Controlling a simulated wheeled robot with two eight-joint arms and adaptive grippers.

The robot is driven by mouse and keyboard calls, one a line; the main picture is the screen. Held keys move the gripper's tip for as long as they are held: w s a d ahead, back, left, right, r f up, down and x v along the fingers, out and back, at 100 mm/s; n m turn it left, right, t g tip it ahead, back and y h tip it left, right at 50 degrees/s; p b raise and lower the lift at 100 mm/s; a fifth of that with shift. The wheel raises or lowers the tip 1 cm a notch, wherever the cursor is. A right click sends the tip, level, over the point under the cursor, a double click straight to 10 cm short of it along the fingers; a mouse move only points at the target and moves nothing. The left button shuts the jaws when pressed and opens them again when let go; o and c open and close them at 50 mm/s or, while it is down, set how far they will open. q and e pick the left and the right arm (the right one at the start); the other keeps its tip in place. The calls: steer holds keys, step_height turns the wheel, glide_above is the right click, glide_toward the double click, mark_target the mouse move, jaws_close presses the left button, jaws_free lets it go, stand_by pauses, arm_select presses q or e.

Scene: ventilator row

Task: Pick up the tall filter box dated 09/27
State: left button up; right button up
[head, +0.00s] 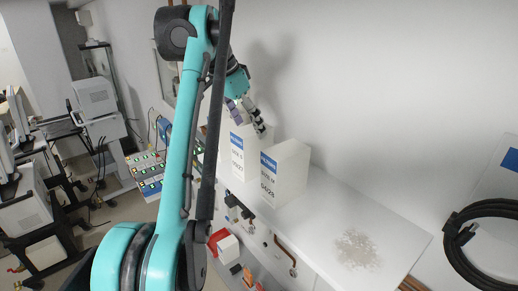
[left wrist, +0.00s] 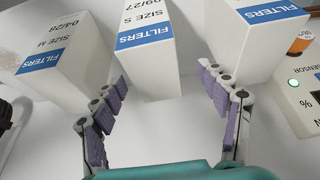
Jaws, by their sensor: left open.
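The tall white filter box dated 09/27 (head: 238,162), with a blue label and "SIZE S", stands upright on the white counter. In the left wrist view the same box (left wrist: 147,60) is in the middle, its label end towards me. My left gripper (head: 247,116) is open above the box top in the head view. In the left wrist view my gripper's fingers (left wrist: 162,90) lie on either side of the box's near end, with gaps showing. I cannot tell how deep the box is between them. My right gripper is not in view.
A white box dated 04/28, size M (head: 288,172) stands close on the right. A third filter box (left wrist: 250,38) is on the other side in the left wrist view, near a sensor device (left wrist: 303,100). The counter's right part (head: 320,215) is mostly clear, with pale scattered bits (head: 357,250).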

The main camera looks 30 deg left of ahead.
mark_target(257, 145)
arm_select(q)
steer(key=x, duration=0.6)
steer(key=shift+s+d+f, duration=0.2)
steer(key=shift+s+f, duration=0.05)
steer(key=shift+f, duration=0.05)
steer(key=shift+w+f, duration=0.3)
steer(key=shift+f, duration=0.15)
steer(key=shift+s, duration=0.1)
steer(key=c, duration=1.3)
